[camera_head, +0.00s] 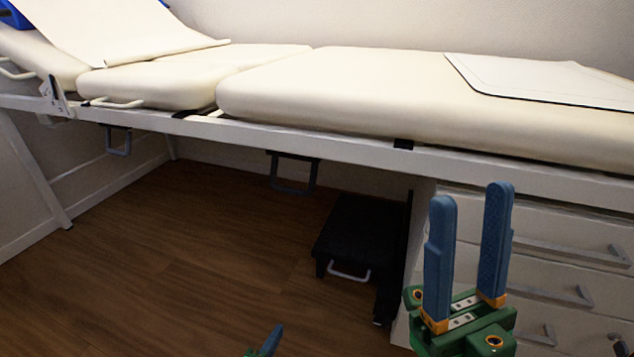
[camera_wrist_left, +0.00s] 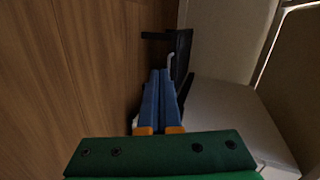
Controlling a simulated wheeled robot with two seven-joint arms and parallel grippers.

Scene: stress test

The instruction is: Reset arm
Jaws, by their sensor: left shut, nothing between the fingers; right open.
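My right gripper (camera_head: 470,195) points up at the lower right of the head view. Its two blue fingers stand apart with nothing between them, in front of the drawer cabinet. My left gripper (camera_head: 274,334) shows only as a blue fingertip and a bit of green at the bottom edge of the head view. In the left wrist view its blue fingers (camera_wrist_left: 160,75) lie side by side, shut and empty. The rest of the left gripper is cut off in the head view.
A cream padded examination bed (camera_head: 400,100) on a white frame crosses the view. White drawers (camera_head: 550,262) with metal handles stand at the right. A black step stool (camera_head: 360,235) is under the bed. Wooden floor (camera_head: 170,270) is clear at the left.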

